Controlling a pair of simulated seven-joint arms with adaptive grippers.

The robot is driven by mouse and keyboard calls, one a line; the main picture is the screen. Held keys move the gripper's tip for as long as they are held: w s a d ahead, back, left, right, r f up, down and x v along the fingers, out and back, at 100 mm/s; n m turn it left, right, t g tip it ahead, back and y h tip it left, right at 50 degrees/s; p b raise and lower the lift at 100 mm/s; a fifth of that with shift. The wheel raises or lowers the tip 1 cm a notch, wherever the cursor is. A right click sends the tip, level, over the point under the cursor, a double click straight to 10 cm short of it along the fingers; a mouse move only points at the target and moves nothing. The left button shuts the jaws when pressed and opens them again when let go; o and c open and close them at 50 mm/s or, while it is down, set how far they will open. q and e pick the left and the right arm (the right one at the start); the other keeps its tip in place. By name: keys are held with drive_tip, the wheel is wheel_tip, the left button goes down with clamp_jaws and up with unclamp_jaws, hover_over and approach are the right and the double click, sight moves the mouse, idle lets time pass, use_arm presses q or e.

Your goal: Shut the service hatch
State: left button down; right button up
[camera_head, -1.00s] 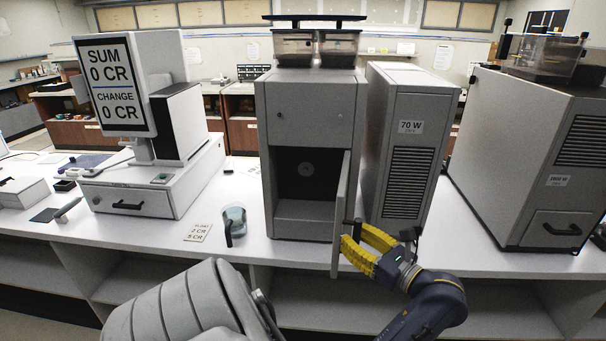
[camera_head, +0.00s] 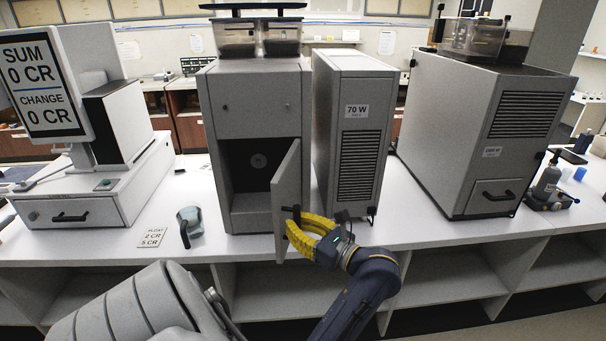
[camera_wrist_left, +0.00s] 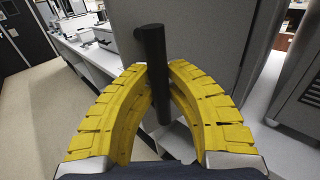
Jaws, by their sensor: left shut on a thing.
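The service hatch (camera_head: 290,190) is a grey door hinged at the right side of the front of the middle grey coffee machine (camera_head: 252,115). It stands ajar, angled outward, with the dark cavity (camera_head: 247,175) showing to its left. Its black bar handle (camera_head: 293,212) is on the outer face. My left gripper (camera_head: 296,222), with yellow fingers, is shut on the handle from the right front. In the left wrist view the black handle (camera_wrist_left: 153,60) runs between the curved yellow fingers (camera_wrist_left: 160,72). My right gripper is not in view.
A vented grey unit marked 70 W (camera_head: 350,130) stands close to the right of the hatch. A larger grey machine (camera_head: 450,140) is farther right. A cup (camera_head: 190,220) and a price card (camera_head: 153,237) lie left on the white counter (camera_head: 340,232). A till (camera_head: 95,190) stands at left.

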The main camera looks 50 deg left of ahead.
use_arm(q)
drive_tip(key=shift+s+a, duration=0.45)
drive_tip(key=shift+s, duration=0.15)
drive_tip(key=shift+s+a, duration=0.1)
drive_tip(key=shift+s+a, duration=0.8)
drive_tip(key=shift+a, duration=0.3)
drive_tip(key=shift+s+a, duration=0.8)
drive_tip(key=shift+a, duration=0.25)
drive_tip(key=shift+s+a, duration=0.4)
drive_tip(key=shift+a, duration=0.45)
drive_tip(key=shift+s+a, duration=0.35)
drive_tip(key=shift+a, duration=0.55)
drive_tip(key=shift+s+a, duration=0.4)
drive_tip(key=shift+a, duration=0.45)
drive_tip(key=c, duration=1.8)
unclamp_jaws()
drive_tip(key=shift+s, duration=0.1)
drive_tip(key=o, duration=0.4)
